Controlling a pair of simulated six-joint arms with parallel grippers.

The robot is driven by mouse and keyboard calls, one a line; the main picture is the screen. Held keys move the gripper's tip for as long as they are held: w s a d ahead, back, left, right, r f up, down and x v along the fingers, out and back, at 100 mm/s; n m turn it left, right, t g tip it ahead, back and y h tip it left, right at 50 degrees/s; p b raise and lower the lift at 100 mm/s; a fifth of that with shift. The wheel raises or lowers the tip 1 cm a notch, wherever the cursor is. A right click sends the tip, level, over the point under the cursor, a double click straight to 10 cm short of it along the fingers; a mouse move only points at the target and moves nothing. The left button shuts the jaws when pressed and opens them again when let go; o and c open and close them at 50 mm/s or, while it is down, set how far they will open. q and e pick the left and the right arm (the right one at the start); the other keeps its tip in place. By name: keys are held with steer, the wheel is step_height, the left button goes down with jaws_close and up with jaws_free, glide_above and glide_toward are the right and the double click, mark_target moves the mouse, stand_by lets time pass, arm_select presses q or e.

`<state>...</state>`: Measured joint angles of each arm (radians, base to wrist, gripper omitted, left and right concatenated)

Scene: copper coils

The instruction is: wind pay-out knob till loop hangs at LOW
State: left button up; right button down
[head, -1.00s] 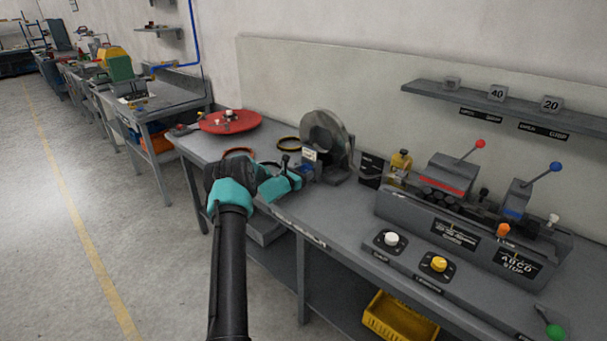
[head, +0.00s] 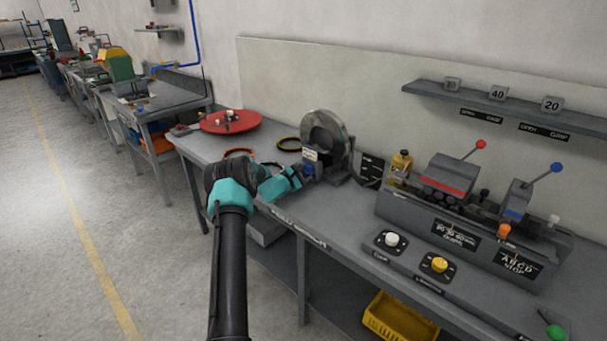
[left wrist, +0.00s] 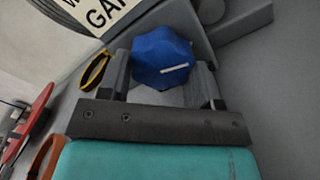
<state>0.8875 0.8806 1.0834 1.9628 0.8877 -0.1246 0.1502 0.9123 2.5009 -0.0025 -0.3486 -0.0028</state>
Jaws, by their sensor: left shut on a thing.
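The blue pay-out knob (left wrist: 162,58) has a white mark line and sits between the two dark fingers of my left gripper (left wrist: 160,85) in the left wrist view. In the head view the left gripper (head: 296,176) reaches the knob (head: 308,171) at the foot of the grey reel (head: 326,137). The gripper is shut on the knob. A dark plate with pale marks (head: 372,168) stands right of the reel. Its lettering and the wire loop are too small to make out. My right gripper is not in view.
A red disc (head: 230,122) and dark and orange rings lie on the bench's left end. To the right stand a grey machine (head: 450,180) with levers and a panel with white and yellow knobs. A yellow crate (head: 400,318) sits below.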

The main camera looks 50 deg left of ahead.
arm_select(q)
steer(key=shift+m, duration=0.7)
steer(key=o, duration=0.9)
steer(key=s, duration=0.5)
steer(key=s+d, duration=0.1)
steer(key=s, duration=1.1)
steer(key=shift+s+d, duration=0.15)
steer(key=shift+d, duration=0.15)
